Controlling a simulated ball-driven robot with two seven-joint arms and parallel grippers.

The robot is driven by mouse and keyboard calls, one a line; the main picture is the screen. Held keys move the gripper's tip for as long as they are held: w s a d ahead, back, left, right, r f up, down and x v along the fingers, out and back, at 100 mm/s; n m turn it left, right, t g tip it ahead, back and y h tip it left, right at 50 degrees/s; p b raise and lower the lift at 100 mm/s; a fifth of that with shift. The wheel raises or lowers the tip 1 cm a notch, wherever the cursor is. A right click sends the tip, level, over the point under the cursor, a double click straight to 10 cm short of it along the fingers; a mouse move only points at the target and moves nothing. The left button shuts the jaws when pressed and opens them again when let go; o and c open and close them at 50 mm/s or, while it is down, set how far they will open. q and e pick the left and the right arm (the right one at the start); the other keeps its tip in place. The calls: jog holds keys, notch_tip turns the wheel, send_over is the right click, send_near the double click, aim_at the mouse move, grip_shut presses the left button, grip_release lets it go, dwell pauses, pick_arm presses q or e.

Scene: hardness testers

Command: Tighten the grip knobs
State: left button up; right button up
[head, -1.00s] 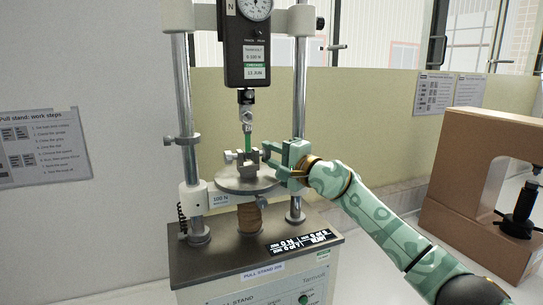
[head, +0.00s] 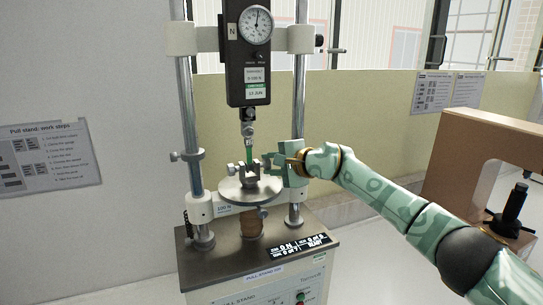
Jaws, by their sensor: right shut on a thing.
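The pull stand (head: 260,245) stands in the middle, with a small metal grip (head: 251,174) on its round plate (head: 236,190). A small knob (head: 230,168) shows on the grip's left side. A thin green piece (head: 249,157) rises from the grip toward the hook under the gauge. My right gripper (head: 272,161) reaches in from the right and is shut at the grip's right side, on what appears to be the right grip knob. The fingers hide that knob. My left gripper is not in view.
The force gauge (head: 246,85) hangs above the grip between two steel columns (head: 188,110). The stand's display (head: 299,245) reads 0 N and READY. A brown C-shaped tester (head: 470,160) stands at the right. A work-steps sheet (head: 45,160) is on the left wall.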

jog(key=shift+m+g+h, duration=0.3)
jog(key=shift+g+h, duration=0.2)
jog(key=shift+g, duration=0.3)
jog(key=o, duration=1)
jog(key=shift+r, duration=0.15)
jog(key=shift+s+d+r, duration=0.15)
jog(key=shift+d, duration=0.1)
pick_arm(q)
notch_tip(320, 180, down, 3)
jog(key=b, duration=0.2)
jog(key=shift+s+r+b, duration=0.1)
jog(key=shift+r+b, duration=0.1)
jog(key=shift+b, duration=0.1)
pick_arm(e)
jog(key=v, duration=1.5)
jog(key=shift+s+d+r, duration=0.1)
jog(key=shift+s, duration=0.1)
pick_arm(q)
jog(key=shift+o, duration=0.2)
